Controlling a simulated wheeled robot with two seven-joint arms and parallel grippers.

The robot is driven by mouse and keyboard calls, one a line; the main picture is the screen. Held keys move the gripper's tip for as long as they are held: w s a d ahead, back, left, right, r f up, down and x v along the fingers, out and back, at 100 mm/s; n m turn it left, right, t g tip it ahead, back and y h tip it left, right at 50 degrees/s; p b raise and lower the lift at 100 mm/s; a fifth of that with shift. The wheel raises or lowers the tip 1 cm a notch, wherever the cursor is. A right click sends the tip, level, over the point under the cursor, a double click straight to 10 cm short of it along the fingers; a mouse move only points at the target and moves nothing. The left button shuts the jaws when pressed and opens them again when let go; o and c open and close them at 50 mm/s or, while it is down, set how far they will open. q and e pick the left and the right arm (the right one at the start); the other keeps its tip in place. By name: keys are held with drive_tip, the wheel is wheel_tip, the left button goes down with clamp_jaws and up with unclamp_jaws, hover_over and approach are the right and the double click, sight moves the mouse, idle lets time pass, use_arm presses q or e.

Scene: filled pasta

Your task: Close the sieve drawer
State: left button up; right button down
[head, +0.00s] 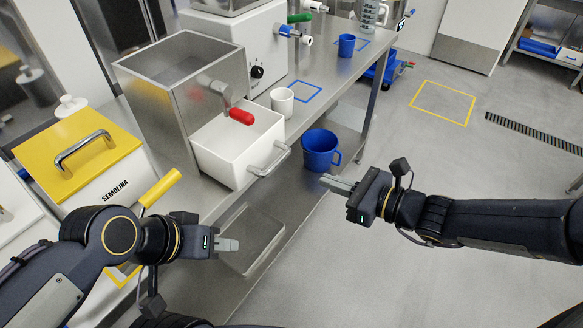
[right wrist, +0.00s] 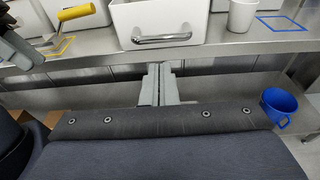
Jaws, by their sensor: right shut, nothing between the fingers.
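The sieve drawer (head: 225,160) is a white box with a metal bar handle (head: 270,160), sticking out from the front of a steel housing (head: 180,85) with a red-handled lever. In the right wrist view the drawer's white front (right wrist: 150,15) and its handle (right wrist: 160,38) show ahead of the fingers. My right gripper (head: 335,183) is shut and empty, to the right of and slightly below the handle, apart from it. Its fingers (right wrist: 158,85) are together in the right wrist view. My left gripper (head: 230,245) looks shut and empty, below the drawer in the picture.
A steel table (head: 325,75) carries the housing, a white cup (head: 282,101) and a yellow-lidded semolina bin (head: 85,150). A blue jug (head: 320,150) stands on the lower shelf. A yellow-handled tool (head: 160,187) lies at the left.

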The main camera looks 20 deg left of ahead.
sight(280, 164)
drive_tip(key=x, duration=1)
drive_tip(key=shift+w+a+f+p, duration=0.1)
drive_tip(key=shift+w+a+p, duration=0.05)
drive_tip(key=shift+a+p, duration=0.15)
use_arm(q)
drive_tip(key=shift+r, duration=0.3)
